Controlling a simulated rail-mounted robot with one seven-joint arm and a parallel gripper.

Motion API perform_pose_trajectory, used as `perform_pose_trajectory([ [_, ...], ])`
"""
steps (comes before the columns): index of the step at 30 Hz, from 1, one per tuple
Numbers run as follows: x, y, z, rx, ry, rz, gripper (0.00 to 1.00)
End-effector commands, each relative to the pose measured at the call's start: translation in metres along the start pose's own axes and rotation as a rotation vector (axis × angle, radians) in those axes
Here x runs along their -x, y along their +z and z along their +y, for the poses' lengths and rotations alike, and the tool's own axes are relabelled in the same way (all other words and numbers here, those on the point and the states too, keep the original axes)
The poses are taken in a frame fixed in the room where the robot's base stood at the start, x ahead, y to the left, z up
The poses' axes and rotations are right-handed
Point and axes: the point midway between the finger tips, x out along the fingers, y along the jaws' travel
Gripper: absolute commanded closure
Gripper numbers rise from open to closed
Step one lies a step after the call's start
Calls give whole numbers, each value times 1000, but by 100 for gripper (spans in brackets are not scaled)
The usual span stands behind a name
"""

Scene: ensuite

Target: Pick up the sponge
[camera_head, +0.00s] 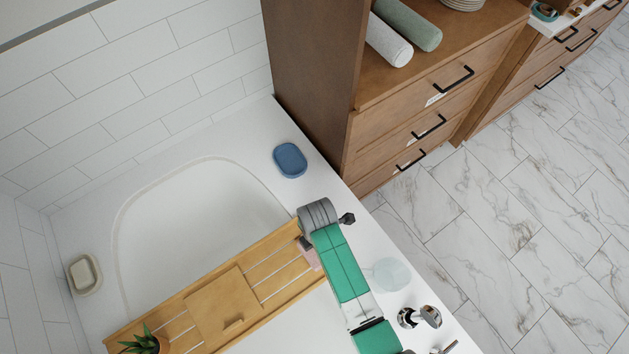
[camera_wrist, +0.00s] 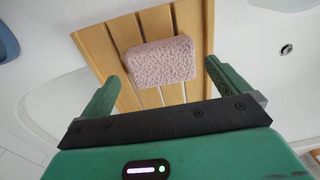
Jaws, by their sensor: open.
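The sponge (camera_wrist: 160,62) is a pale pink, rough-textured block lying on the slats of the wooden bath tray (camera_wrist: 96,50). In the head view the sponge (camera_head: 311,258) shows only in part at the tray's right end, beside my arm, which hides the rest. My gripper (camera_wrist: 162,74) is open and empty. In the wrist view its two green fingers stand apart on either side of the sponge's near edge, with a gap at each side. The fingers are hidden in the head view, and their height above the tray is hard to tell.
The tray (camera_head: 185,305) spans the white bathtub and carries a potted plant (camera_head: 146,343) and a wooden panel. A blue oval object (camera_head: 290,160), a clear round dish (camera_head: 390,274) and a tap (camera_head: 421,317) are on the rim. A wooden cabinet (camera_head: 310,80) stands behind.

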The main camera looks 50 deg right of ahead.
Motion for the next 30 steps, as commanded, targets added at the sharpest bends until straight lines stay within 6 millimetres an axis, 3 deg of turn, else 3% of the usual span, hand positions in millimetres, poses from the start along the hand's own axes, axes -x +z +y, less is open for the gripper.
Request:
perform_pose_trajectory([
  [3, -6, -1, 0, 0, 2, -1, 0],
  [11, -50, -9, -1, 0, 2, 0, 0],
  [19, -53, -9, -1, -1, 4, -1, 0],
  [20, -53, -9, -1, -1, 4, -1, 2],
  [24, -53, -9, -1, -1, 4, -1, 29],
  [30, -53, -9, -1, -1, 4, -1, 31],
])
